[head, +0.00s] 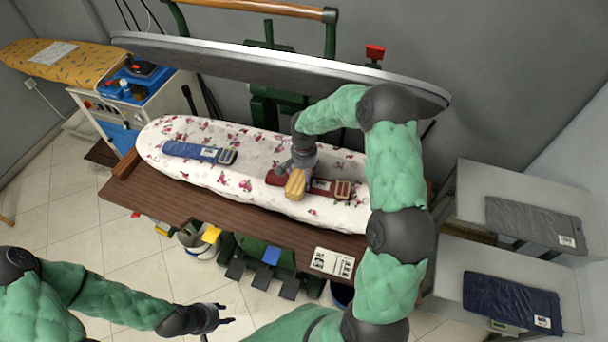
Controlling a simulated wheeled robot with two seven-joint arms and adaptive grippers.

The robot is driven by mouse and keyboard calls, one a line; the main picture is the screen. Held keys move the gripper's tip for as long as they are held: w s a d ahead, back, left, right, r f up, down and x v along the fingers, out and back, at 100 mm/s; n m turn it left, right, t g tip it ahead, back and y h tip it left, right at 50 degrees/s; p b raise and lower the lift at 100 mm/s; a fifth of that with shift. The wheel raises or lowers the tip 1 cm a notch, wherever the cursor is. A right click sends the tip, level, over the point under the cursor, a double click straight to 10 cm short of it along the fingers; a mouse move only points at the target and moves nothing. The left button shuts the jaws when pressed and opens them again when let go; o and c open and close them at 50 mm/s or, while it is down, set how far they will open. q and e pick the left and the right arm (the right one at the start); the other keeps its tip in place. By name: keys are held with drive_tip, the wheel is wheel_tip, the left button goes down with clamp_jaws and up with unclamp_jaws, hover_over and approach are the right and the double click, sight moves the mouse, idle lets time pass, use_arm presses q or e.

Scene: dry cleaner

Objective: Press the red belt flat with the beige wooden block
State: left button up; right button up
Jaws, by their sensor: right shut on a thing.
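The red belt (327,187) lies rolled or folded on the floral ironing board (180,130), right of its middle. The beige wooden block (295,184) is over the belt's left part and hides some of it. My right gripper (297,168) comes from above and is shut on the block. I cannot tell whether the block touches the belt or hovers just above it. My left gripper (225,314) is away from the board, low over the tiled floor, with its fingers apart and empty.
A blue belt (199,152) lies on the board's left part. A long grey press head (280,68) is raised behind the board. Folded dark garments (512,303) and grey ones (535,225) rest on side tables at right. A yellow board (80,62) stands back left.

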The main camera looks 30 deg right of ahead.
drive_tip(key=shift+r+p, duration=1.25)
drive_tip(key=shift+r, duration=1.8)
